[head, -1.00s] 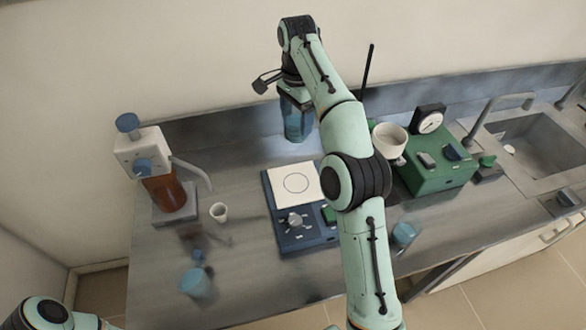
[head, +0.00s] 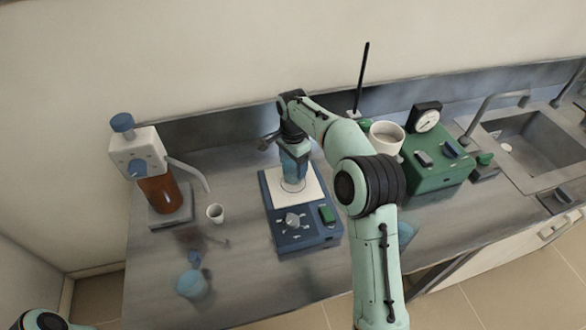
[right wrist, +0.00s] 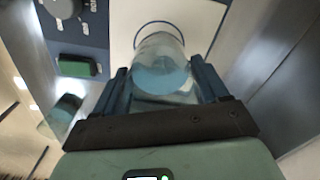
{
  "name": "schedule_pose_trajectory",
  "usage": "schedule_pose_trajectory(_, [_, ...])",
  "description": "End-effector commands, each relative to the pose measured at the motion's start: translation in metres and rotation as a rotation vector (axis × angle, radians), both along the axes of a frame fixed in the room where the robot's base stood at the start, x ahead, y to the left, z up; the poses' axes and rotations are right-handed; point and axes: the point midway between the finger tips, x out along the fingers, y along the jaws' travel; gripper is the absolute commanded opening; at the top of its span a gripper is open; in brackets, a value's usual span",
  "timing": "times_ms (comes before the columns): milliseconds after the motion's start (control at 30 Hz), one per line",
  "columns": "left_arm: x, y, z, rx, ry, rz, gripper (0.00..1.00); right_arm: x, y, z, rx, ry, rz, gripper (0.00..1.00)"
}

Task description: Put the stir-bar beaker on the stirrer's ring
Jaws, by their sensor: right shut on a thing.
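My right gripper (head: 291,148) is shut on a clear beaker with blue liquid (head: 294,172). The beaker is roughly upright over the white plate of the blue stirrer (head: 314,232), its base at the printed ring (head: 284,187). In the right wrist view the beaker (right wrist: 160,66) sits between both fingers of the right gripper (right wrist: 162,88), and an arc of the ring (right wrist: 148,27) shows beyond it. I cannot tell whether the base touches the plate. No stir bar can be made out. My left gripper is out of view.
A green device (head: 440,172) and the sink (head: 535,150) are on the right. Another blue vessel (head: 406,232) is partly behind my arm.

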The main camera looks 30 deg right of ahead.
Motion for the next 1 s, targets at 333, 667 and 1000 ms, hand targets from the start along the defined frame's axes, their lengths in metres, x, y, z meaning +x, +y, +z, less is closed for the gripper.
schedule_pose_trajectory(333, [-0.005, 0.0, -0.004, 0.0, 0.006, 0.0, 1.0, 0.0, 0.0, -0.022, -0.001, -0.002, 0.0, 0.34])
schedule_pose_trajectory(667, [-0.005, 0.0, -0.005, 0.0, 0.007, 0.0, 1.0, 0.0, 0.0, -0.025, 0.0, 0.0, 0.0, 0.98])
schedule_pose_trajectory(1000, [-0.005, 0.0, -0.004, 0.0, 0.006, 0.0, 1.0, 0.0, 0.0, -0.022, 0.0, -0.001, -0.001, 0.98])
